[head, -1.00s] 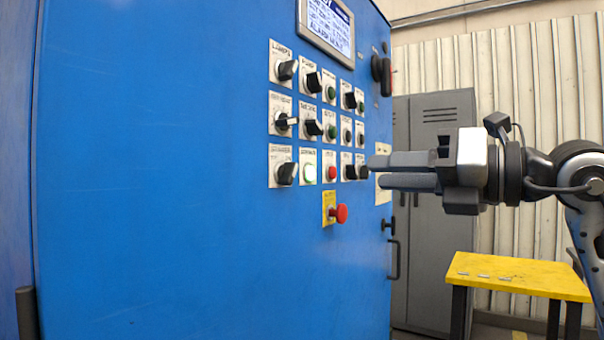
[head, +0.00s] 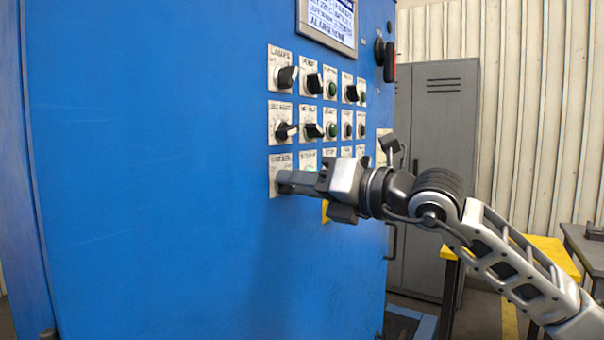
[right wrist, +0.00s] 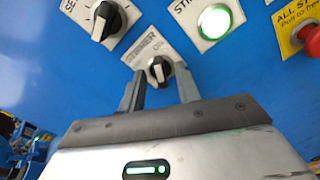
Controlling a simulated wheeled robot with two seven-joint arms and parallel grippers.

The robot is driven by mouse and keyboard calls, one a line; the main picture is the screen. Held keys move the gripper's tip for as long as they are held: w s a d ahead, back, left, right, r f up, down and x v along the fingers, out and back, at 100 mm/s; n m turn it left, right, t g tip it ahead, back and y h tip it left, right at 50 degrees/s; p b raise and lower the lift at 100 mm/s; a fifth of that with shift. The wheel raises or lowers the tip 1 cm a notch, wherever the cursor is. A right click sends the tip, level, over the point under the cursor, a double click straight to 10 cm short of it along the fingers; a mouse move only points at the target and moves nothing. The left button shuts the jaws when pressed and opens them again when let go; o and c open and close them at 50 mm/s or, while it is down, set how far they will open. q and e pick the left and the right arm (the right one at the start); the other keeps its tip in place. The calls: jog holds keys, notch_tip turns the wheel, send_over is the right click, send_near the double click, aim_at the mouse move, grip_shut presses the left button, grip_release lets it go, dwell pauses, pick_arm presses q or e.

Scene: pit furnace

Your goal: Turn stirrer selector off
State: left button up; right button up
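The stirrer selector (right wrist: 158,70) is a small black knob on a white plate marked STIRRER, on the blue cabinet. My right gripper (right wrist: 160,76) is open, with one finger on each side of the knob and small gaps between. In the head view, my right gripper (head: 284,182) reaches in from the right to the lower left plate of the panel. There its fingers hide the knob, and only the upper part of the stirrer plate (head: 280,162) shows. Which mark the knob points at is hard to tell. My left gripper is not in view.
A lit green-white button (right wrist: 214,21) is right of the selector, with a red stop button (right wrist: 311,40) beyond it. Another black selector (right wrist: 106,21) is up and left in the wrist view. A grey locker (head: 440,150) and a yellow table (head: 550,250) stand behind my arm.

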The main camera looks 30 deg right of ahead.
grip_shut()
pick_arm(q)
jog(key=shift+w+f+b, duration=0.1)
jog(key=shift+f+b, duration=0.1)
jog(key=shift+b, duration=0.15)
pick_arm(e)
jog(key=shift+n, duration=0.3)
pick_arm(q)
jog(key=b, duration=0.2)
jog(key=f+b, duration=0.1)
jog(key=b, duration=0.1)
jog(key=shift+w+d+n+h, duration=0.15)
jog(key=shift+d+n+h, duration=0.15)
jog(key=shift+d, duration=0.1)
pick_arm(e)
jog(key=n, duration=1.1)
jog(key=shift+n, duration=0.3)
